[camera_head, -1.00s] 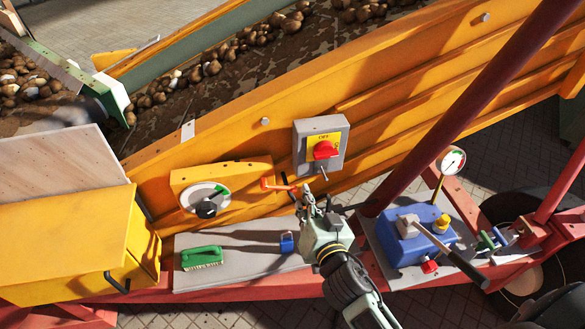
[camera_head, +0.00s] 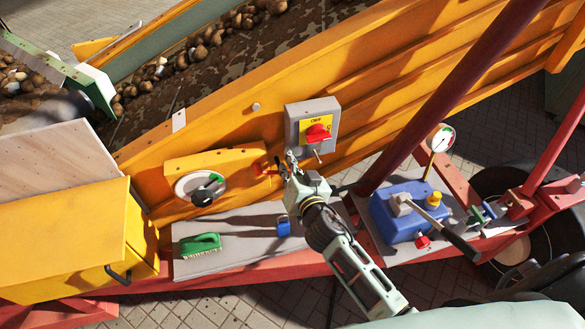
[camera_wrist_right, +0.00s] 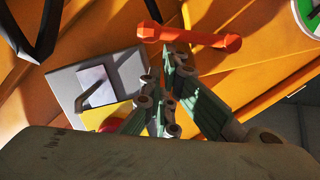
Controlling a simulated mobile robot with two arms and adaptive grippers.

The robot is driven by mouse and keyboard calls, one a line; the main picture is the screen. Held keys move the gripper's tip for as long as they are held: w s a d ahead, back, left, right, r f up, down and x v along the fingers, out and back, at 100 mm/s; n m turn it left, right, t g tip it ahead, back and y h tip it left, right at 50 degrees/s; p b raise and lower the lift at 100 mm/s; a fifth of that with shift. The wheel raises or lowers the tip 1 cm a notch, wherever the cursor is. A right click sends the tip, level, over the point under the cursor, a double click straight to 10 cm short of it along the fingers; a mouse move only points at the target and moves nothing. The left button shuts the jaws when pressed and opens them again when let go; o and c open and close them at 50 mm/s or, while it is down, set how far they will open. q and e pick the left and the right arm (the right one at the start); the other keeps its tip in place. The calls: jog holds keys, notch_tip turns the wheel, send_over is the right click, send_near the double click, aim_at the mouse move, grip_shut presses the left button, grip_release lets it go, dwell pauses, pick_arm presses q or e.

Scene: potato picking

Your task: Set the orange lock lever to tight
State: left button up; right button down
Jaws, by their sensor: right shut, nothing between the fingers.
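The orange lock lever (camera_head: 266,169) is mounted on the yellow machine side, right of the round dial and below left of the switch box. In the right wrist view the lever (camera_wrist_right: 190,37) is a bar with rounded ends, lying nearly level across the top. My right gripper (camera_head: 289,157) is shut and empty, just right of the lever and partly over it. In the right wrist view its fingertips (camera_wrist_right: 170,75) are close below the lever; I cannot tell whether they touch it. The tight marking cannot be read. My left gripper is not in view.
A grey switch box (camera_head: 334,108) with a red knob is close above right of the gripper. The dial (camera_head: 187,184) has a black knob. A blue pump (camera_head: 395,226) stands right.

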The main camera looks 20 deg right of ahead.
jog(key=shift+f, duration=0.25)
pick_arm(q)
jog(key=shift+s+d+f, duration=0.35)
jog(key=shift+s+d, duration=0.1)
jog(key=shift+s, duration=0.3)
pick_arm(e)
jog(key=shift+m, duration=0.3)
